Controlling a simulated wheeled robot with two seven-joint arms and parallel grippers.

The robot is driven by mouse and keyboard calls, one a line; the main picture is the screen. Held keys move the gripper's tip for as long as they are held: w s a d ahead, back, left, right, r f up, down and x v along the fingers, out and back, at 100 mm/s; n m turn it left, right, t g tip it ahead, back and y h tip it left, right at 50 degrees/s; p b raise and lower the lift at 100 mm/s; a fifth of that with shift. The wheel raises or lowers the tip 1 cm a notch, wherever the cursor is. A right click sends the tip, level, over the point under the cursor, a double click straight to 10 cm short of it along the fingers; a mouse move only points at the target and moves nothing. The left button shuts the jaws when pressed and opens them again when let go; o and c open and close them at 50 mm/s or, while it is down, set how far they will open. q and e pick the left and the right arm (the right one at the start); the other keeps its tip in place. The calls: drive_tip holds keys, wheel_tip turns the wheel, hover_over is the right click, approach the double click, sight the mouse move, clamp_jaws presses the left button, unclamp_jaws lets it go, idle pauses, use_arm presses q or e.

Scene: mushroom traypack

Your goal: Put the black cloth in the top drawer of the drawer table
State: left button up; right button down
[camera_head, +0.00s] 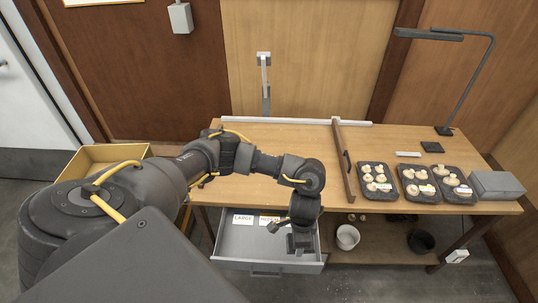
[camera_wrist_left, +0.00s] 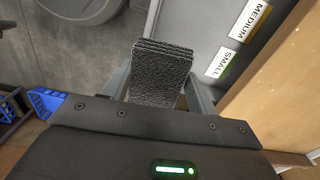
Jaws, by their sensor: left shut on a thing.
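The black cloth (camera_wrist_left: 162,68) is a folded, rough-textured dark stack in the left wrist view. My left gripper (camera_head: 301,242) is shut on it, with a finger on each side. In the head view the gripper hangs over the right part of the open grey top drawer (camera_head: 240,243) of the drawer table (camera_head: 270,134). In the wrist view the cloth overlaps the edge of the drawer, with grey floor beyond on the left. I cannot tell how high the cloth is above the drawer bottom. My right gripper is not in view.
Labels (camera_head: 243,219) lie along the drawer's back. Black trays (camera_head: 376,199) of mushrooms, a grey box (camera_head: 497,185) and a lamp (camera_head: 478,80) stand on the right of the table. A wooden divider (camera_head: 342,160) crosses it. A white bin (camera_head: 347,237) and a black bin (camera_head: 421,242) are below.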

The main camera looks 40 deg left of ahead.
use_arm(q)
drive_tip(key=shift+s+a+f+m, duration=0.2)
drive_tip(key=shift+a+f+m, duration=0.1)
drive_tip(key=shift+f, duration=0.25)
drive_tip(key=shift+s+a+f+m, duration=0.2)
drive_tip(key=shift+a+f, duration=0.1)
drive_tip(key=shift+f, duration=0.2)
drive_tip(key=b, duration=0.3)
approach(259, 244)
drive_tip(key=d+r, duration=0.2)
drive_tip(key=d, duration=0.2)
drive_tip(key=a+f, duration=0.1)
drive_tip(key=f, duration=0.1)
drive_tip(key=a+f+b, duration=0.1)
drive_tip(key=shift+a+f+b, duration=0.3)
drive_tip(key=shift+a+f, duration=0.05)
drive_tip(key=shift+a, duration=0.05)
drive_tip(key=shift+a+f, duration=0.45)
drive_tip(key=shift+f, duration=0.1)
drive_tip(key=shift+a+f+b, duration=0.15)
drive_tip(key=shift+f+b, duration=0.1)
drive_tip(key=shift+f, duration=0.65)
drive_tip(key=shift+a+f+b, duration=0.1)
drive_tip(key=shift+f+b, duration=0.1)
drive_tip(key=shift+f, duration=0.7)
drive_tip(key=shift+f, duration=0.15)
drive_tip(key=o, duration=0.9)
